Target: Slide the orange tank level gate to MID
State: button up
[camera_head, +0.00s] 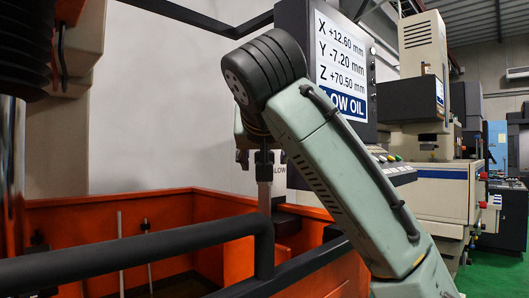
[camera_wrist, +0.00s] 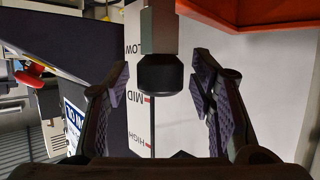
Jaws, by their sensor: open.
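A dark knob (camera_wrist: 160,74) on a grey rod (camera_wrist: 163,28) sits between the fingers of my gripper (camera_wrist: 158,92) in the wrist view, with gaps on both sides. My gripper is open and also shows from the side in the head view (camera_head: 263,157), above the grey rod (camera_head: 265,194). Behind the knob is a white scale plate (camera_wrist: 140,125) with LOW, MID and HIGH beside red marks. The knob appears between the LOW and MID marks, seen at an angle. The orange tank (camera_head: 165,213) is below. I cannot make out the gate's plate itself.
A dark rail (camera_head: 130,252) crosses in front of the tank. A display (camera_head: 343,58) reading LOW OIL stands behind my arm. A red button (camera_wrist: 28,76) is at the left of the wrist view. Other machines (camera_head: 425,100) stand farther right.

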grip_shut()
dwell(0.7)
